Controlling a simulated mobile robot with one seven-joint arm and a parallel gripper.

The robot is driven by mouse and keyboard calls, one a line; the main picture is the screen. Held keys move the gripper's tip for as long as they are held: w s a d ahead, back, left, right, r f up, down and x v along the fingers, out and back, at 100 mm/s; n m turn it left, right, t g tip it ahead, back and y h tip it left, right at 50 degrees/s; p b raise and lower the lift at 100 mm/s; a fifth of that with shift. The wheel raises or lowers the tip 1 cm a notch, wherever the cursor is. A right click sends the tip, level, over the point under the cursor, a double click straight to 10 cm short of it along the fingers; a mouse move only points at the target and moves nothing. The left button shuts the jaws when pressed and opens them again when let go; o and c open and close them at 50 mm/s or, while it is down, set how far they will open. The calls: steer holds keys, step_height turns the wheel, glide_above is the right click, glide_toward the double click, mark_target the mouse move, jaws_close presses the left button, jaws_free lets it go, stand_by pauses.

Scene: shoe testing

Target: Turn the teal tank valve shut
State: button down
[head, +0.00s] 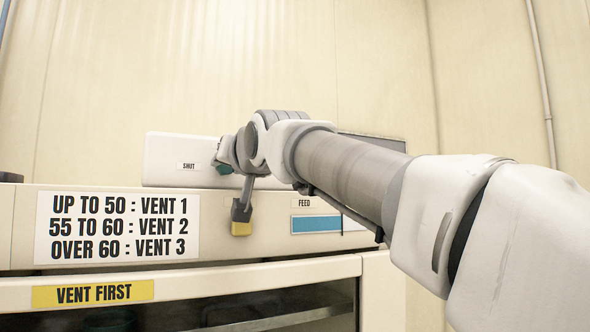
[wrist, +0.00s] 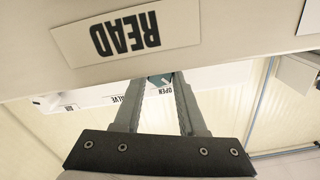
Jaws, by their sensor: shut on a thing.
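The teal valve (head: 223,169) is a small teal piece on the front of the white box (head: 165,160), just right of its SHUT label (head: 188,166). My gripper reaches it from the right, and its wrist hides most of the valve and the box's middle. In the wrist view, my gripper's (wrist: 160,82) fingers are closed on the teal valve (wrist: 160,78), of which only a small part shows between the tips. An OPEN label (wrist: 179,91) shows upside down beside the fingertips. The exact angle of the valve cannot be told.
A vent-rule sign (head: 118,228) and a blue FEED panel (head: 316,224) are on the cabinet front. A READ label (wrist: 105,33) is close to my fingers. The wall above is clear.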

steer(key=n, duration=0.5)
steer(key=shift+b, duration=0.4)
steer(key=shift+n, duration=2.4)
steer(key=shift+c, duration=2.4)
jaws_free()
steer(key=shift+s, duration=0.2)
